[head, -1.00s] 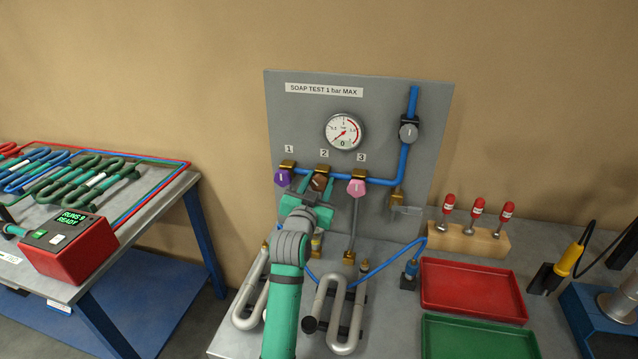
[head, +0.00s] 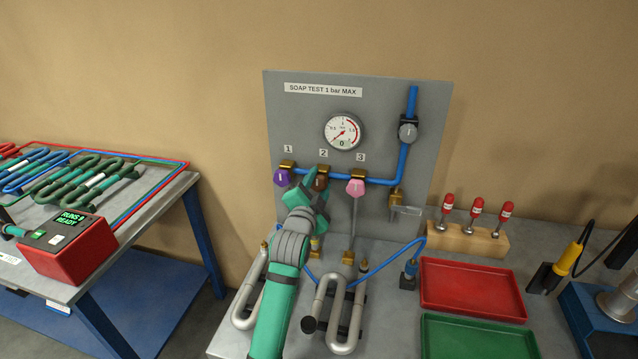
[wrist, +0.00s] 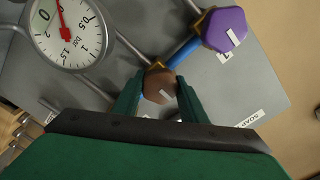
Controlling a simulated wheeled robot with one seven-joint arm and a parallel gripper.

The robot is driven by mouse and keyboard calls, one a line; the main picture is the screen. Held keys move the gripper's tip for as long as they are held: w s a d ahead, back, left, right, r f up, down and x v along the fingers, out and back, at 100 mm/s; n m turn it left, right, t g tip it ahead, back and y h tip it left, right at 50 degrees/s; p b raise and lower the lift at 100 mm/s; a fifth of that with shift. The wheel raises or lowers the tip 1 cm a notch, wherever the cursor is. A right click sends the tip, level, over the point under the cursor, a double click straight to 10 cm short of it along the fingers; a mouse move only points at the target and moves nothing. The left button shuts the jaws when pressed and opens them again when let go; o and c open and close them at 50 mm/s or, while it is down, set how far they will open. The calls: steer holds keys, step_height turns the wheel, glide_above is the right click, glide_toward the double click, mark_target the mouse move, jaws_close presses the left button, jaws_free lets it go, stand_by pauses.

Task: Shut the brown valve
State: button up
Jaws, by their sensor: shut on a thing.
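The brown valve (head: 320,182) is the middle knob under the label 2 on the grey panel. In the head view my gripper (head: 318,193) partly hides it. In the wrist view the brown knob (wrist: 158,86) sits between my two green fingers (wrist: 159,97), which are shut on its sides.
The purple valve (head: 282,178) is close on the left and the pink valve (head: 356,187) close on the right. The gauge (head: 343,131) above has its needle near 0. Bent grey tubes (head: 335,310) stand below my arm.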

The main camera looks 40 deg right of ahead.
steer(key=shift+f, duration=0.2)
stand_by(0.3)
steer(key=o, duration=1.1)
steer(key=shift+r, duration=0.1)
steer(key=shift+c, duration=0.2)
steer(key=v, duration=1)
steer(key=shift+s+a, duration=0.25)
steer(key=shift+a, duration=0.05)
